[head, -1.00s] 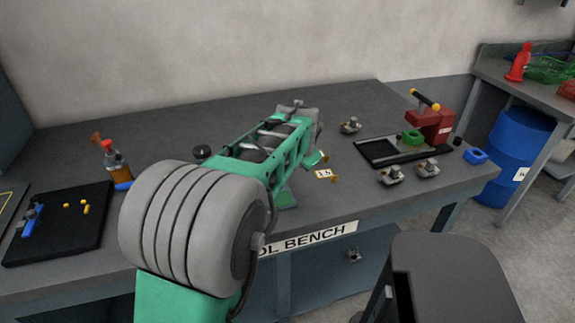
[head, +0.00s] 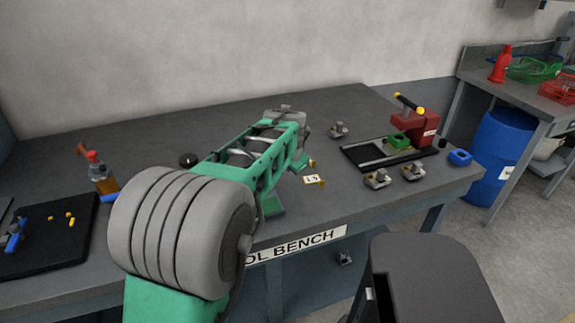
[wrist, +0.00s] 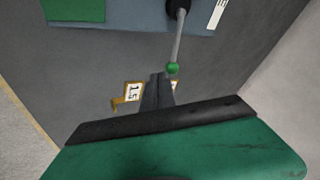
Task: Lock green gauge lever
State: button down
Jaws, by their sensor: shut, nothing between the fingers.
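In the wrist view a thin metal rod runs down from a dark pivot and ends in a green knob (wrist: 173,68), which looks like the green gauge lever. My gripper (wrist: 158,78) is shut and empty, with its dark fingertips just below and left of the knob. They look close to it, but I cannot tell whether they touch. The pivot sits by a blue-grey plate (wrist: 140,17) with a green patch and a white label. In the head view my arm hides the lever and most of my gripper.
A tag marked 1.5 (wrist: 133,92) stands left of my fingers; it also shows in the head view (head: 312,180). Small metal fixtures (head: 377,180) and a red press (head: 415,132) stand at right.

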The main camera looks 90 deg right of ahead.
jog(key=s+a+r, duration=0.2)
jog(key=s+a, duration=0.1)
jog(key=shift+a+r, duration=0.25)
jog(key=shift+a, duration=0.05)
jog(key=v, duration=0.8)
